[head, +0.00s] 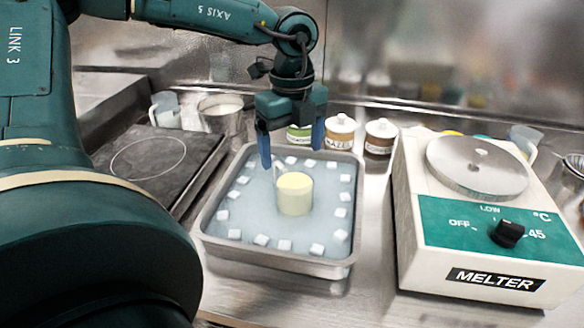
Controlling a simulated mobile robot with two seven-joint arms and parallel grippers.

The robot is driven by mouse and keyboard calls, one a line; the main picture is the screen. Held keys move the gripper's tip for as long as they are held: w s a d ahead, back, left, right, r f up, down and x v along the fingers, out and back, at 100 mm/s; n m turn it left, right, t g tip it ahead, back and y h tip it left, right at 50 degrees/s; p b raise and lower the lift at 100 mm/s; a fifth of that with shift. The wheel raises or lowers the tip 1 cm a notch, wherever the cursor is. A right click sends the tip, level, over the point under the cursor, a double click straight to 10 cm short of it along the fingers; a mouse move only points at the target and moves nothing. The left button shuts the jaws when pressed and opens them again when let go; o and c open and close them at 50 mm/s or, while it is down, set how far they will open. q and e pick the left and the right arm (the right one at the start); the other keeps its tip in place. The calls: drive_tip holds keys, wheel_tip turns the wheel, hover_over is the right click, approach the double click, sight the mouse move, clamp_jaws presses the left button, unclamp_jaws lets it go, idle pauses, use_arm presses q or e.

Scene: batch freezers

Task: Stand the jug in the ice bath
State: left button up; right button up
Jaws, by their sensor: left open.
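The jug (294,196) is a clear vessel holding pale yellow contents. It stands upright in the middle of the ice bath (345,262), a metal tray of bluish water with several white ice cubes around its edge. My left gripper (291,145) is above and just behind the jug, over the far side of the bath. Its two blue fingers are apart, with nothing seen between them. The jug's handle is at its upper left, partly hard to make out. My right gripper is not in view.
A melter (486,238) with a round plate and dial stands close on the right. A dark hotplate (160,160) is on the left, with a steel pot (221,114) and clear jug (165,110) behind. Several labelled jars (341,132) line the back.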

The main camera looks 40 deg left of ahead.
use_arm(q)
wheel_tip(320, 180, up, 5)
drive_tip(key=shift+f, duration=0.1)
idle(0.7)
